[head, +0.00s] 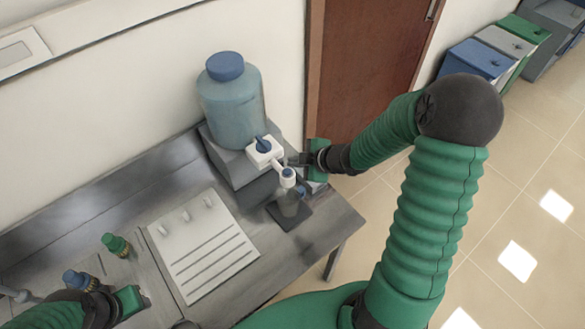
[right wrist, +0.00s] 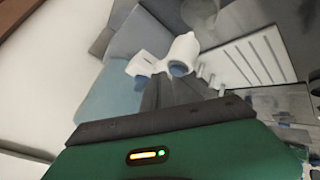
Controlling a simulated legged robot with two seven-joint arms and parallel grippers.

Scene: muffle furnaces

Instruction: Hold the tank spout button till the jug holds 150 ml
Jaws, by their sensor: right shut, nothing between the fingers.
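The blue water tank (head: 231,100) with a blue cap stands on a grey stand at the back of the bench. Its white spout (head: 278,163) has blue parts on top and reaches out over the jug. The small clear jug (head: 289,203) stands on a dark pad below; its fill level is too small to read. My right gripper (head: 291,159) is shut and empty, its fingertips beside the spout. In the right wrist view the shut fingers (right wrist: 172,90) point at the spout (right wrist: 183,50); whether they touch it cannot be told. My left gripper (head: 140,299) is at the lower left, fingers unclear.
A white slotted panel (head: 203,245) lies on the bench left of the jug. Green (head: 115,243) and blue (head: 75,280) knobbed fittings stand further left. The bench's right edge is close to the jug. A brown door (head: 365,60) and several bins (head: 475,62) are beyond.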

